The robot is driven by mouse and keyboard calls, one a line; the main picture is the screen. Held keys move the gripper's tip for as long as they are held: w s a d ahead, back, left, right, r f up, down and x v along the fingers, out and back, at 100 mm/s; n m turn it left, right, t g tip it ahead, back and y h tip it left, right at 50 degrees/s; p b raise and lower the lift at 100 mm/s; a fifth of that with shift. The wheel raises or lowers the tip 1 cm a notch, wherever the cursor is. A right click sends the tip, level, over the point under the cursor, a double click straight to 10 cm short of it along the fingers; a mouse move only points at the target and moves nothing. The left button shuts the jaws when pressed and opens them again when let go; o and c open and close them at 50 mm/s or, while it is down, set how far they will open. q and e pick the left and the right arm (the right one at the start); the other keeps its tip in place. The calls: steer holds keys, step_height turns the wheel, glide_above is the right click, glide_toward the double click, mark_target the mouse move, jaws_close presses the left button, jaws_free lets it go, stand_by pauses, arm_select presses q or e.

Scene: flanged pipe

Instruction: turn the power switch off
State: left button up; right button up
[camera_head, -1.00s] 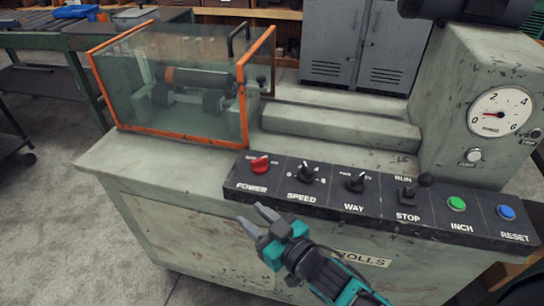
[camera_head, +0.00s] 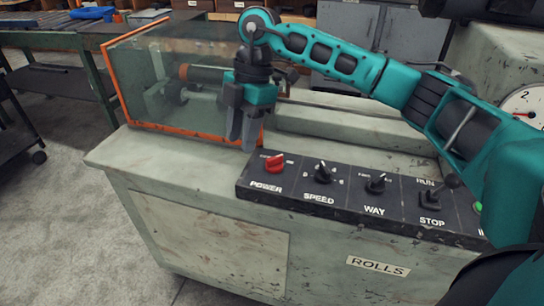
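The red power switch (camera_head: 274,163) is a knob at the left end of the black control panel (camera_head: 345,206), above the label POWER. My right gripper (camera_head: 242,146) points down from above, just left of and behind the red knob in the picture. Its two grey fingers show a gap between them and hold nothing. They look apart from the knob, but their exact height over the panel is hard to tell. My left gripper is not in view.
The speed knob (camera_head: 323,172), way knob (camera_head: 376,183) and stop lever (camera_head: 431,198) stand along the panel to the right. An orange-framed glass guard (camera_head: 150,80) stands close behind my gripper. My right arm covers the panel's right end.

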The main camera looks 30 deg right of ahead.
mark_target(272, 158)
steer(key=d+r+m+h, duration=0.3)
steer(key=d, duration=0.4)
steer(key=shift+t, duration=0.3)
steer(key=f, duration=0.4)
steer(key=f+b, duration=0.1)
steer(key=f, duration=0.3)
steer(key=w+f, duration=0.1)
steer(key=f, duration=0.3)
steer(key=shift+d+f+b, duration=0.15)
steer(key=shift+b, duration=0.15)
jaws_close()
